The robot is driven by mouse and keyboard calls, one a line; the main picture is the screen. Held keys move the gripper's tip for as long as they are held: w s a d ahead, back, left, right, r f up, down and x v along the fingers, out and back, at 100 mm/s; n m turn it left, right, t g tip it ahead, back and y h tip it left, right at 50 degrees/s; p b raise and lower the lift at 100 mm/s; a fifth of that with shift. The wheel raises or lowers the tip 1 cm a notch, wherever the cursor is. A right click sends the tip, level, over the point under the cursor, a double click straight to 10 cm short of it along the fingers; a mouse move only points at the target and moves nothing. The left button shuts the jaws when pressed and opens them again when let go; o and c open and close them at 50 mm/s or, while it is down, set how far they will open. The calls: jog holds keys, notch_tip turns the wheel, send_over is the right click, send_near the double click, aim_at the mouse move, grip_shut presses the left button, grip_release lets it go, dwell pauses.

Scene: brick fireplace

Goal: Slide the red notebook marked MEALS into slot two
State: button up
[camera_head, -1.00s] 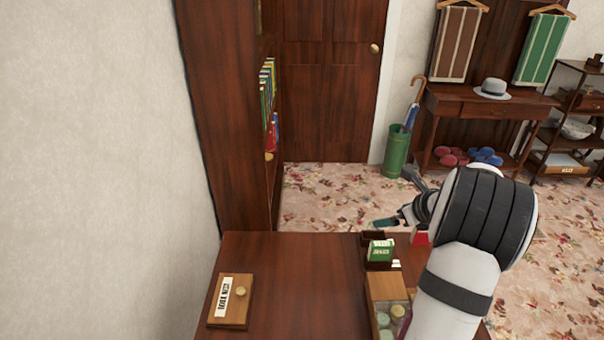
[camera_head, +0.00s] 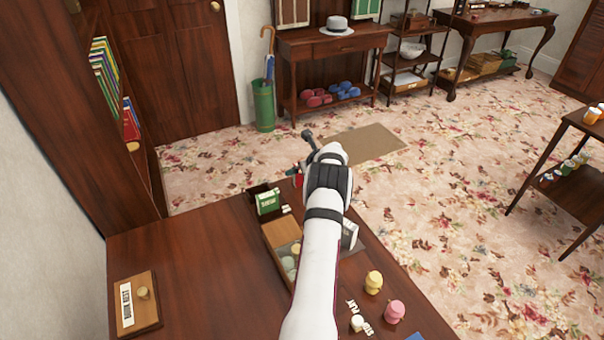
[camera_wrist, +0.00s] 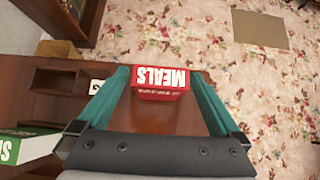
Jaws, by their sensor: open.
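The red notebook (camera_wrist: 160,90) with white MEALS lettering stands on the table between the fingers of my gripper (camera_wrist: 157,70) in the wrist view. The fingers are open, one on each side of it; I see no clear grip. In the head view only a bit of red (camera_head: 298,181) shows beside my gripper (camera_head: 294,171), and my arm hides the rest. A dark wooden holder with compartments (camera_wrist: 61,80) stands to the left in the wrist view. A small white label (camera_wrist: 96,86) beside it is partly hidden by the left finger. I cannot read slot numbers clearly.
A green notebook (camera_head: 269,201) is by the holder. A wooden box with round items (camera_head: 281,235) stands nearer. A block labelled BOOK REST (camera_head: 125,306) lies at the left; yellow (camera_head: 373,283) and pink (camera_head: 394,312) pieces lie right. The left-middle table (camera_head: 200,265) is clear.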

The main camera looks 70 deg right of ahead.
jog(key=shift+w+d+f, duration=0.15)
jog(key=shift+f, duration=0.05)
jog(key=c, duration=1.4)
jog(key=shift+o, duration=0.2)
jog(key=shift+r, duration=0.2)
jog(key=shift+r, duration=0.3)
notch_tip(320, 180, up, 3)
jog(key=shift+f, duration=0.1)
jog(key=s+a+r, duration=0.3)
jog(key=s+r, duration=0.4)
jog(key=s, duration=0.4)
jog(key=w+a, duration=0.3)
jog(key=w, duration=0.7)
jog(key=w+a, duration=0.4)
jog(key=w, duration=0.7)
jog(key=shift+w+a, duration=0.25)
jog(key=shift+a, duration=0.05)
